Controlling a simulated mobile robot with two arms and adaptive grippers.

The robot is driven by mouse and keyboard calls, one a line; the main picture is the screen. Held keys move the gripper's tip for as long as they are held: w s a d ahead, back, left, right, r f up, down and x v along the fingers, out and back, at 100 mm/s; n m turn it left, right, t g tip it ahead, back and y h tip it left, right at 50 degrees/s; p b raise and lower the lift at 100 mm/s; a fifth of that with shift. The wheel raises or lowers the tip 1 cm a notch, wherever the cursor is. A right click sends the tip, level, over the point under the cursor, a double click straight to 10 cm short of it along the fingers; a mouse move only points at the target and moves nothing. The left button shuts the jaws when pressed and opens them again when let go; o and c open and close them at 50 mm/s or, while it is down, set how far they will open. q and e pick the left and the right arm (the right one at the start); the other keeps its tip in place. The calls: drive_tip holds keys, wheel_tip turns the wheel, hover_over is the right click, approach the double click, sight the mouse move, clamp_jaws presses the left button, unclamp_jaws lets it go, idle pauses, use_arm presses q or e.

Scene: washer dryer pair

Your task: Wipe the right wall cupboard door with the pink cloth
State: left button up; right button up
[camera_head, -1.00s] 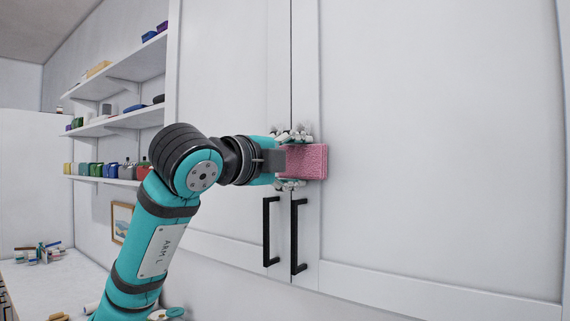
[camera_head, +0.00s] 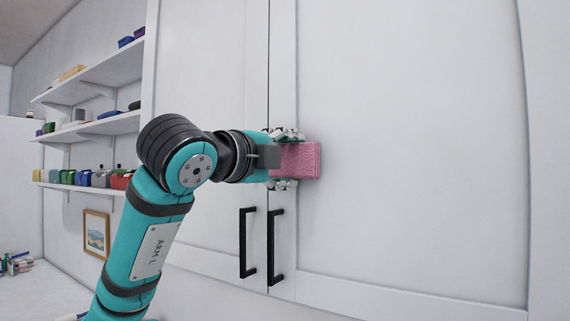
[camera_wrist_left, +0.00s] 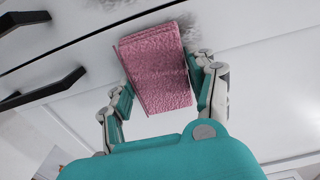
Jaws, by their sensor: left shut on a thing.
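The pink cloth (camera_head: 301,160) is a folded, thick pad. My left gripper (camera_head: 285,159) is shut on it, with fingers on both sides in the left wrist view (camera_wrist_left: 165,100). The cloth is at the face of the right wall cupboard door (camera_head: 410,150), near its left edge and above its black handle (camera_head: 277,248). I cannot tell for sure whether it presses on the door. A grey smudge (camera_wrist_left: 207,32) shows on the white surface beside the cloth's far end in the left wrist view. My right gripper is not in view.
The left cupboard door (camera_head: 210,80) has its own black handle (camera_head: 247,243) close by. Both handles stick out below my gripper. Shelves with several colourful items (camera_head: 95,178) and a framed picture (camera_head: 96,235) are at the left. The right door's face is free of objects.

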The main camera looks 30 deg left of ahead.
use_arm(q)
drive_tip(key=shift+a+b, duration=0.85)
drive_tip(key=shift+a, duration=2.25)
drive_tip(key=shift+d+r, duration=0.3)
drive_tip(key=shift+d, duration=0.65)
drive_tip(key=shift+d+r, duration=0.25)
drive_tip(key=shift+d, duration=0.75)
drive_tip(key=shift+d+r, duration=0.3)
drive_tip(key=shift+d, duration=1)
drive_tip(key=shift+s+a+b, duration=0.2)
drive_tip(key=shift+s+b, duration=0.1)
drive_tip(key=shift+s, duration=0.45)
drive_tip(key=shift+s+a+b, duration=0.15)
drive_tip(key=shift+s+b, duration=0.5)
drive_tip(key=shift+s, duration=1.6)
